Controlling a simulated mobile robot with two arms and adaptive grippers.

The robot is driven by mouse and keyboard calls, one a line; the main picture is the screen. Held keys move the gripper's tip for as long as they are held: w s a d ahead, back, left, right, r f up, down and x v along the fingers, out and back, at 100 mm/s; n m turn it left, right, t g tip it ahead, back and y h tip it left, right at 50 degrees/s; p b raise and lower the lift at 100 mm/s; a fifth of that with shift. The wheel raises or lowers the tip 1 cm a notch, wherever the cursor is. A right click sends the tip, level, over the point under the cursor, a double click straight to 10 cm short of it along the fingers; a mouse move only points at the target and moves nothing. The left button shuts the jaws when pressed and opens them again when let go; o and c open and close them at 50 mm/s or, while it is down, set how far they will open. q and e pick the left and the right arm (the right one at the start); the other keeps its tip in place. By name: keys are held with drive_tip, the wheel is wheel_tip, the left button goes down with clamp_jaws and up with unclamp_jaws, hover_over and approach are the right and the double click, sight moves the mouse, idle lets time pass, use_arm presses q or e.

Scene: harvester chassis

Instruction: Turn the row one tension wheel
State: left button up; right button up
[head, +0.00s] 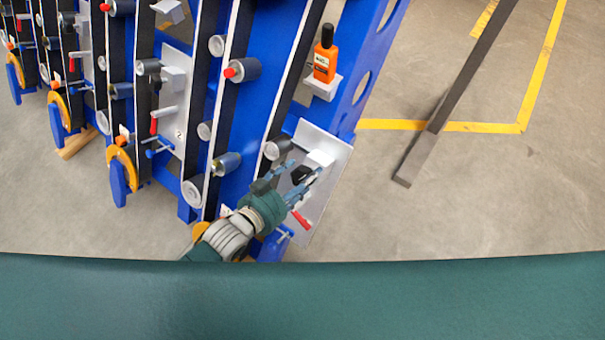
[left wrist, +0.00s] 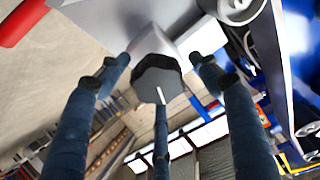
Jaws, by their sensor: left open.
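The tension wheel (head: 301,174) is a small black knob on a light grey block, on the plate of the nearest, rightmost row. In the left wrist view the dark faceted wheel (left wrist: 157,80) with a white line mark sits between my spread fingers. My left gripper (head: 303,179) is open, its blue-grey fingers around the wheel with gaps visible in the left wrist view (left wrist: 160,72). It does not grip the wheel. The wheel is partly hidden by the fingers in the head view. My right gripper is not in view.
A red-handled lever (head: 301,219) sits just below the wheel. An orange bottle (head: 325,56) stands on a small bracket above. Blue frames with black belts and rollers fill the left. A dark beam (head: 450,95) stands at the right over otherwise open floor.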

use_arm(q)
drive_tip(key=v, duration=1.1)
drive_tip(key=shift+s+a+r, duration=0.1)
drive_tip(key=a+f+n+g+y, duration=0.15)
drive_tip(key=a+f, duration=0.25)
drive_tip(key=f, duration=0.4)
drive_tip(key=a+f+n+y, duration=0.1)
drive_tip(key=a+f+y, duration=0.2)
drive_tip(key=a+f, duration=0.35)
drive_tip(key=s+a+f+n+g+y, duration=0.1)
drive_tip(key=s+a+f, duration=0.25)
drive_tip(key=f, duration=0.55)
drive_tip(key=s+a+f+n+g+y, duration=0.15)
drive_tip(key=s+f, duration=0.25)
drive_tip(key=f, duration=0.4)
drive_tip(key=s+f+g, duration=0.2)
drive_tip(key=s+f, duration=0.2)
drive_tip(key=s, duration=0.3)
drive_tip(key=s+a+f+n+g+y, duration=0.1)
drive_tip(key=s+f, duration=0.3)
drive_tip(key=s, duration=0.4)
drive_tip(key=s+f+n+g, duration=0.1)
drive_tip(key=s+f+g, duration=0.1)
drive_tip(key=s+f, duration=0.3)
drive_tip(key=s, duration=0.3)
drive_tip(key=shift+a+g, duration=0.15)
drive_tip(key=shift+g, duration=0.25)
drive_tip(key=shift+r, duration=0.1)
